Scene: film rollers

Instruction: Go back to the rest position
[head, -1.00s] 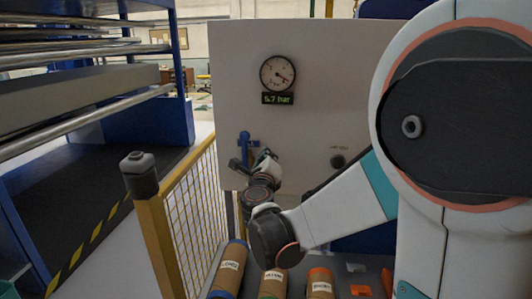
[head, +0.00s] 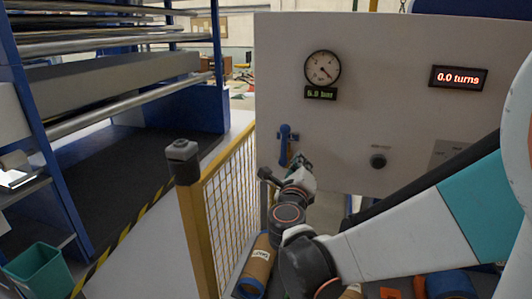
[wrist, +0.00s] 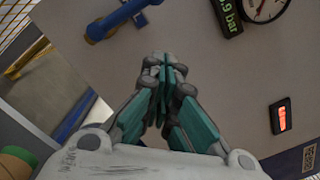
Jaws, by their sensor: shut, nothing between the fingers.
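My gripper (head: 303,163) is in front of the grey-white panel (head: 400,70), just right of and below the blue lever handle (head: 284,145). In the wrist view my gripper (wrist: 163,65) has its teal fingers together with nothing between them. The blue handle (wrist: 118,18) shows at the upper left there, apart from the fingertips. My arm reaches in from the right side of the head view.
The panel carries a round gauge (head: 322,68), a green pressure display (head: 320,93), a red "0.0 turns" display (head: 458,77) and a dark knob (head: 377,161). A yellow mesh fence (head: 226,185) stands left of my arm. A cardboard roll (head: 258,263) lies below.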

